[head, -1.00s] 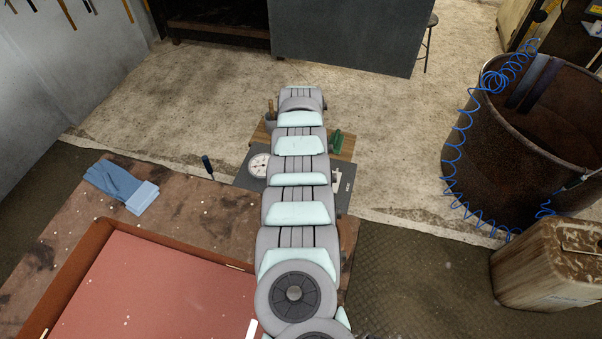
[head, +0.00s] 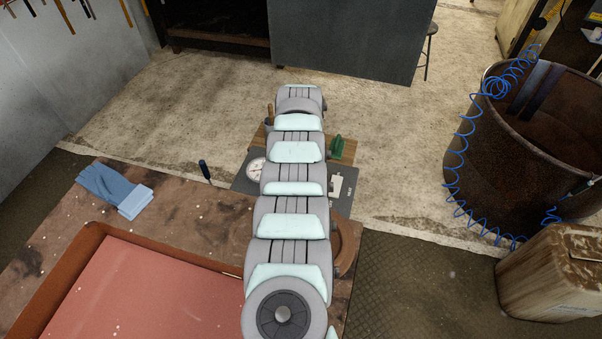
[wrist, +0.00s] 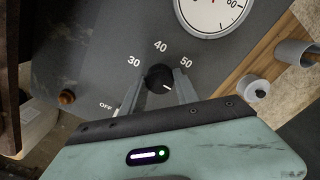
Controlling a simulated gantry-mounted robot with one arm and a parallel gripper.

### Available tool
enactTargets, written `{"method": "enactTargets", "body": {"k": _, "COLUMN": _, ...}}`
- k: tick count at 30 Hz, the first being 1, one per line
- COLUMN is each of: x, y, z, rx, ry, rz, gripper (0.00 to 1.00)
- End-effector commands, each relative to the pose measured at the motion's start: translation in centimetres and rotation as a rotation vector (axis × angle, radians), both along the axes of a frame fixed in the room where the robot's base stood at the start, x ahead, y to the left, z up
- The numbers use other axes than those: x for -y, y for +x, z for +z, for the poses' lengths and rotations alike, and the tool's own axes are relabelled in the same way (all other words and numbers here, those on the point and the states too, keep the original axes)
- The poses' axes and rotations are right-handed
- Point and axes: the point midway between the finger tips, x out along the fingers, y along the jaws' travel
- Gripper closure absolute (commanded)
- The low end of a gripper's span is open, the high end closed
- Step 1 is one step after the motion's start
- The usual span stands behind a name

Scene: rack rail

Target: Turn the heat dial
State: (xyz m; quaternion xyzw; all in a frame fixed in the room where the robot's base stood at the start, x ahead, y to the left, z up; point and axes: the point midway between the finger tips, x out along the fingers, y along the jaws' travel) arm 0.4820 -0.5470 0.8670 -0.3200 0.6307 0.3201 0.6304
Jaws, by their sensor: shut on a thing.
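The heat dial is a round black knob (wrist: 159,78) on a dark grey panel (wrist: 100,50) in the wrist view. A white pointer mark shows on its lower right side. Printed marks OFF, 30, 40 and 50 run around it. My gripper (wrist: 158,80) is shut on the knob, one finger on each side. In the head view my arm hides the knob and gripper. Part of the panel (head: 243,184) shows beside the arm there.
A round white gauge (wrist: 213,10) sits above the knob; it also shows in the head view (head: 256,169). Blue gloves (head: 115,190), a dark-handled tool (head: 205,171) and a red-lined tray (head: 98,232) lie on the bench. A green object (head: 336,148) stands behind the panel.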

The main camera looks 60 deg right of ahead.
Motion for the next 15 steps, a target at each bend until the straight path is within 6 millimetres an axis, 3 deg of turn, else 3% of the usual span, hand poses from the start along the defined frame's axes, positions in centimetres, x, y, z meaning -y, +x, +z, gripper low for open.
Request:
{"method": "enactTargets", "body": {"k": 9, "x": -0.05, "y": 0.02, "z": -0.22, "rx": 0.001, "ry": 0.001, "rz": -0.001, "gripper": 1.0}}
{"method": "enactTargets", "body": {"k": 10, "x": -0.05, "y": 0.02, "z": -0.22, "rx": 0.001, "ry": 0.001, "rz": -0.001, "gripper": 0.62}}
{"method": "enactTargets", "body": {"k": 15, "x": -0.02, "y": 0.02, "z": -0.15, "rx": 0.0, "ry": 0.0, "rz": -0.001, "gripper": 0.48}}
